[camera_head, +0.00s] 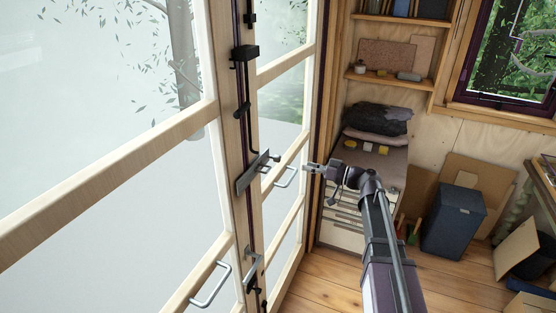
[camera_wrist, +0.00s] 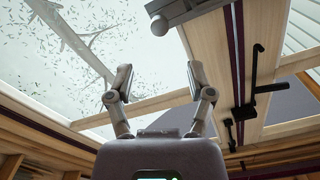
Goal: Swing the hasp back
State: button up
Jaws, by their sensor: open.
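A flat dark grey metal strap, apparently the hasp (camera_head: 251,173), lies slantwise across the meeting edges of the glazed doors in the head view. In the wrist view a grey metal piece with a round knob, probably the same hasp (camera_wrist: 195,13), shows at the top edge, partly cut off. My gripper (camera_head: 309,167) is to the right of the hasp in the head view, apart from it. In the wrist view my gripper (camera_wrist: 158,78) has its two fingers spread with nothing between them. The hasp lies beyond the fingertips there.
A black latch box (camera_head: 245,53) and a long rod run up the door edge. Pull handles (camera_head: 286,177) and (camera_head: 211,285) stick out from the doors. A drawer unit (camera_head: 345,222) stands behind my arm. A dark blue bin (camera_head: 453,222) is at right. Wooden floor is clear in front.

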aim_at(280, 160)
jog(key=x, duration=1.1)
jog(key=shift+c, duration=0.2)
grip_shut()
